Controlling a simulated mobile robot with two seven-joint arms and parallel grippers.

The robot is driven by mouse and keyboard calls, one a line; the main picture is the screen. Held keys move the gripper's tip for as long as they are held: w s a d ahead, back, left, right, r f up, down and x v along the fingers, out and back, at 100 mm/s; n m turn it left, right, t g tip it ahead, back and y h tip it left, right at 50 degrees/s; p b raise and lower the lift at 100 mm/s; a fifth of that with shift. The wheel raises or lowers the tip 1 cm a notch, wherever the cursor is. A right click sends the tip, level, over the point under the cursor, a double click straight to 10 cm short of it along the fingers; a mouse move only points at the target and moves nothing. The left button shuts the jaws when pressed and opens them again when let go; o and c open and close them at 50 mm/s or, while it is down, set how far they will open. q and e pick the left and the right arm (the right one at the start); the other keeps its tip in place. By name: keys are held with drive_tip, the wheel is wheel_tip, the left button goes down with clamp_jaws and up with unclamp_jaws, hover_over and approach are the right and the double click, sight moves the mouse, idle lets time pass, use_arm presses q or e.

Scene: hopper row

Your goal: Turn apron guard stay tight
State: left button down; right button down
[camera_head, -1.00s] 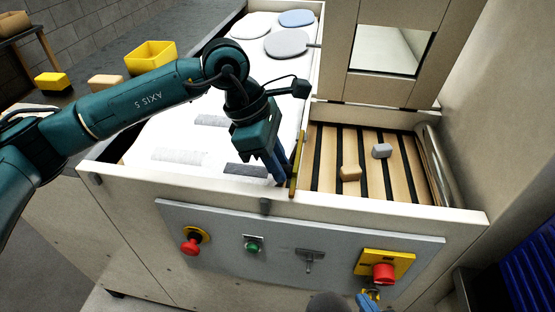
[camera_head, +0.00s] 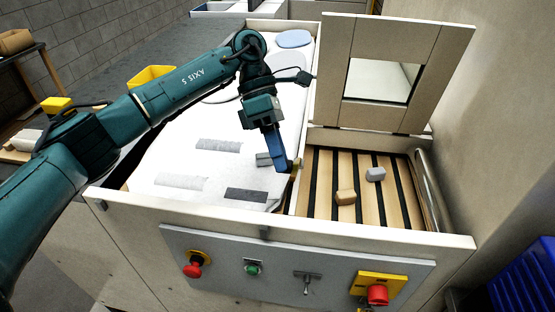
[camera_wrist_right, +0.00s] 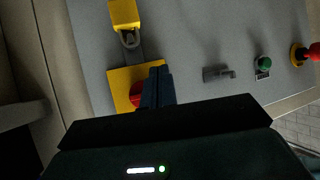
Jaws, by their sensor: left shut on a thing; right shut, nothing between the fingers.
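A small yellow piece (camera_head: 298,167), which may be part of the apron guard stay, shows at the fingertips of my left gripper (camera_head: 290,165). The left gripper is shut on it, at the divider between the white sheet and the slatted apron; the fingers hide most of it. The pale guard panel (camera_head: 333,80) with a window stands upright behind the apron (camera_head: 322,180). In the right wrist view my right gripper (camera_wrist_right: 156,72) is shut and empty, in front of the control panel, partly over the red knob (camera_wrist_right: 136,94) and its yellow plate (camera_wrist_right: 118,78).
Two small blocks, one tan (camera_head: 345,197) and one grey (camera_head: 376,174), lie on the apron slats. The grey control panel (camera_head: 225,262) carries a red button (camera_head: 193,270), a green button (camera_head: 253,268) and a T-handle (camera_head: 307,278). A blue crate (camera_head: 525,275) stands at right.

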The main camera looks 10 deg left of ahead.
use_arm(q)
drive_tip(key=shift+w+r+g, duration=0.3)
drive_tip(key=shift+w+r, duration=0.1)
drive_tip(key=c, duration=1.2)
unclamp_jaws()
drive_tip(key=shift+c, duration=0.2)
use_arm(e)
drive_tip(key=shift+r, duration=0.1)
use_arm(q)
drive_tip(key=p+v, duration=0.7)
drive_tip(key=v, duration=0.5)
use_arm(e)
drive_tip(key=shift+s+d+r+m+g+h, duration=0.15)
drive_tip(key=shift+s+d+r+g+h, duration=0.15)
drive_tip(key=shift+d+r, duration=0.15)
drive_tip(key=shift+s+d+r+m+g+h, duration=0.2)
drive_tip(key=shift+d+r+g, duration=0.1)
drive_tip(key=shift+d, duration=0.1)
